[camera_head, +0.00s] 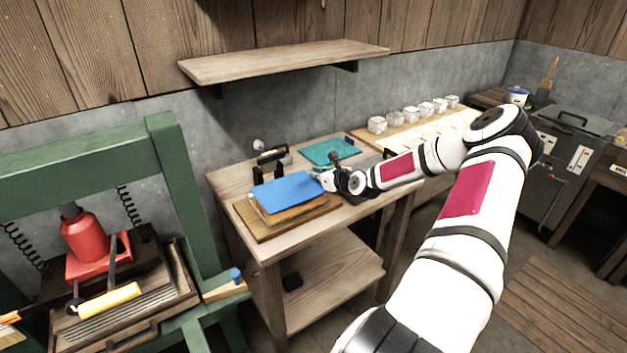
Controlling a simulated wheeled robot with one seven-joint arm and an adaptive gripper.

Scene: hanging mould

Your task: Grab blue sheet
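The blue sheet (287,192) lies over a stack with a brown board (262,227) under it, on the wooden table. Its surface looks flat and slightly tilted. My gripper (327,181) is at the sheet's right edge, reaching in from the right. The fingertips are small and partly blurred against the edge, so I cannot tell whether they touch or hold the sheet. The sheet's right end is partly hidden by the gripper.
A wooden shelf (285,62) hangs above. A green press frame (183,190) with a red jack (86,238) stands left. Several pale blocks (411,115) line the right-hand table.

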